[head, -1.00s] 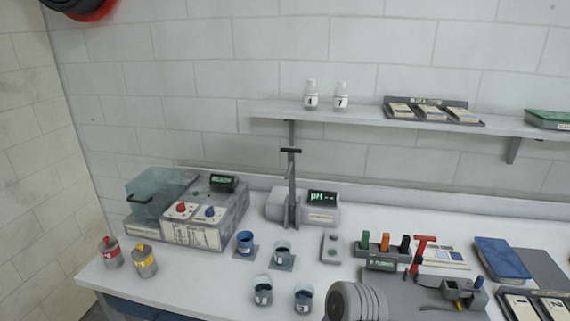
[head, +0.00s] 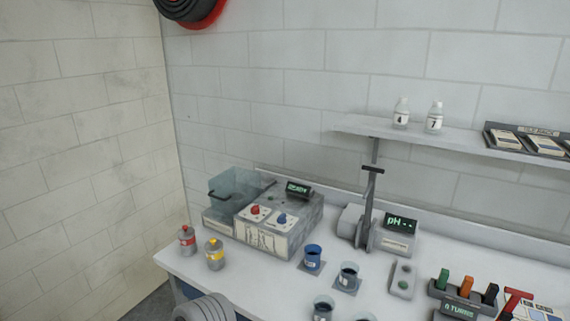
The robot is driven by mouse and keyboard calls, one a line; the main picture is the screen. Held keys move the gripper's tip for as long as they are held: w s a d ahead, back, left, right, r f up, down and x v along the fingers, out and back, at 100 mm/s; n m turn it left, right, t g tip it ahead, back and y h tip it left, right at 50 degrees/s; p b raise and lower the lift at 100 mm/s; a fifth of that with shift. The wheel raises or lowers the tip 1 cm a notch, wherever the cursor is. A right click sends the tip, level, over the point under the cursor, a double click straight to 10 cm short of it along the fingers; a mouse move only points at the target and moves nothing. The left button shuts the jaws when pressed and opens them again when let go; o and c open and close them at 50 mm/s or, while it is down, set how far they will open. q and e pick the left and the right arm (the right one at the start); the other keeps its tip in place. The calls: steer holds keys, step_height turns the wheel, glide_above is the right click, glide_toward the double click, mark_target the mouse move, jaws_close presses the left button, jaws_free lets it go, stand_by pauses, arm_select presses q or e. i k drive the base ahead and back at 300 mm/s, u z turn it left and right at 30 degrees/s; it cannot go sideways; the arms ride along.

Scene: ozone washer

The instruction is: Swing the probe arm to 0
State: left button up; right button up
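The probe arm (head: 368,207) is a grey upright post with a dark crossbar at its top. It stands at the left front of the pH meter (head: 400,232), whose dark display reads "pH" in green. No 0 mark is readable near it. A blue cup (head: 313,257) and a dark-filled beaker (head: 347,277) stand on small grey pads in front of the meter.
The washer unit (head: 283,225) with red and blue knobs and a clear lid stands left. A shelf (head: 450,143) with bottles 4 and 7 hangs above. More beakers (head: 323,308) stand in front.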

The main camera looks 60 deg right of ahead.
mark_target(367, 207)
steer(key=u, duration=0.45)
steer(key=k, duration=0.95)
steer(key=z, duration=1.1)
